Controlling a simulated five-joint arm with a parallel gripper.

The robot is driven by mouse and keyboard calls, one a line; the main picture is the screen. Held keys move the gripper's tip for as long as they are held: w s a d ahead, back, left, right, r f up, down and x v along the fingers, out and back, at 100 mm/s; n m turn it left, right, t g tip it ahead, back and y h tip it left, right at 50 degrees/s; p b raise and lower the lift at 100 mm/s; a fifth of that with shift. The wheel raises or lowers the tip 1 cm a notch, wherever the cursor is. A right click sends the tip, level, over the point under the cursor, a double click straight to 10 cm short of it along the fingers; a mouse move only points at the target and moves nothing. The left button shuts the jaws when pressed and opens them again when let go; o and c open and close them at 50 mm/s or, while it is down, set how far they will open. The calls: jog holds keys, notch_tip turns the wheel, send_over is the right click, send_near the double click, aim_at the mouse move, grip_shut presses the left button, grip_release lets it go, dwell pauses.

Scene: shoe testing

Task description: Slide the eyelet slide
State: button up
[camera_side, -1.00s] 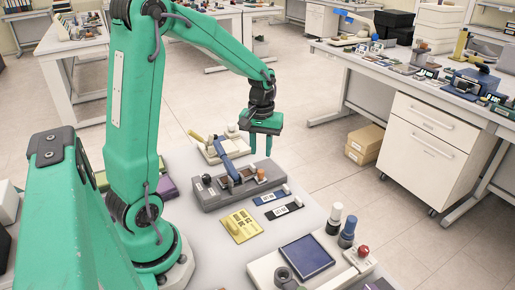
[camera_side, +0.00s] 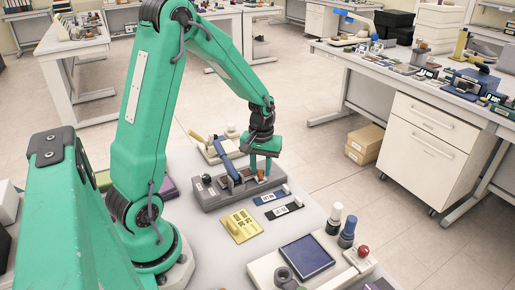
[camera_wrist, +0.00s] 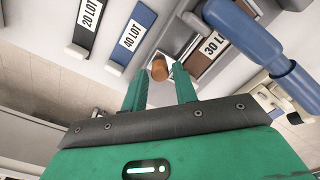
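The grey fixture (camera_side: 212,198), which I take to hold the eyelet slide, stands on the light bench with a blue lever arm (camera_side: 227,163) across it. A small orange-brown knob (camera_wrist: 159,69) sits in a pale-edged channel in the wrist view. A brown plate (camera_wrist: 208,53) reading "30 L..." lies beside it, partly under the blue arm. My gripper (camera_side: 260,176) points down over the fixture's right part. In the wrist view my gripper (camera_wrist: 161,72) is open, one green finger on each side of the knob, with gaps visible. Whether the fingertips touch the channel is unclear.
A blue "40 LOT" tag (camera_side: 270,198) and a black "20 LOT" tag (camera_side: 284,210) lie right of the fixture. A yellow plate (camera_side: 241,226) lies in front. Bottles (camera_side: 347,232) and a blue pad (camera_side: 307,256) stand nearer. Bare bench lies between them.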

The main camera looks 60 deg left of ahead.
jog(key=shift+f, duration=0.4)
jog(key=shift+c, duration=0.2)
grip_shut()
jog(key=shift+w+r, duration=0.1)
jog(key=shift+w, duration=3.65)
jog(key=shift+o, duration=0.2)
grip_release()
jog(key=shift+s, duration=0.1)
jog(key=shift+r, duration=0.1)
